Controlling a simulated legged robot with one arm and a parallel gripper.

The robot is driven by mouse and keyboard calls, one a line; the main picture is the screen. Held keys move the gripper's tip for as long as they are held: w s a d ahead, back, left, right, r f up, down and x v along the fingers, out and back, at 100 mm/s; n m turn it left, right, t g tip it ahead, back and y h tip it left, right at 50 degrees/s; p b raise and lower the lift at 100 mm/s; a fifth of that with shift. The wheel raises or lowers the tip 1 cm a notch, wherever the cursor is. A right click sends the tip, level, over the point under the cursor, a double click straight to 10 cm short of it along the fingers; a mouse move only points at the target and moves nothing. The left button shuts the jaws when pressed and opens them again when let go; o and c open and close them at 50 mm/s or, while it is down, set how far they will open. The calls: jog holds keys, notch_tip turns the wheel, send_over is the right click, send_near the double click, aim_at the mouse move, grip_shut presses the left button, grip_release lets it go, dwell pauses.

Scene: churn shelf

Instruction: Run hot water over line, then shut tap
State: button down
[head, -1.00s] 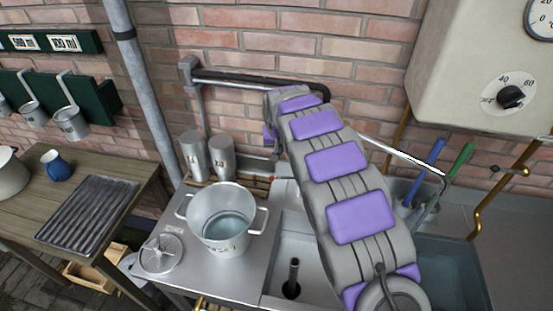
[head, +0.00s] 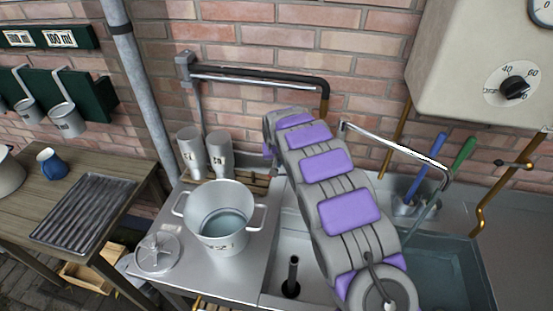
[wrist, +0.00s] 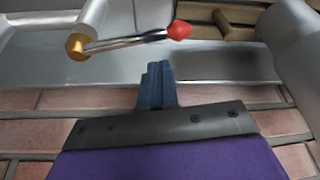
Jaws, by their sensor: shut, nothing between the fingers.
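My gripper (wrist: 157,84) shows its blue fingers close together and empty in the wrist view; my arm hides it in the head view. A tap lever with a red tip (wrist: 180,30) and a brass joint (wrist: 77,46) lies just beyond the fingertips, apart from them. A black-covered pipe (head: 260,75) runs along the brick wall and bends down behind my arm. A chrome spout (head: 395,149) reaches right over the sink. No clear water stream shows. The water heater (head: 450,65) has a temperature dial (head: 515,88) at upper right.
A two-handled pot (head: 222,222) holding water and a round metal lid (head: 158,252) stand left of the sink. Two metal cups (head: 219,153) stand behind. Blue (head: 430,163) and green (head: 463,155) handled tools stand at right. The right basin (head: 440,265) holds water.

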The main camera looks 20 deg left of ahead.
jog(key=shift+s+d+f, duration=0.1)
jog(key=shift+s+f, duration=0.05)
jog(key=shift+s, duration=0.35)
jog(key=shift+s+d+f, duration=0.1)
jog(key=shift+s, duration=0.4)
jog(key=shift+s, duration=0.1)
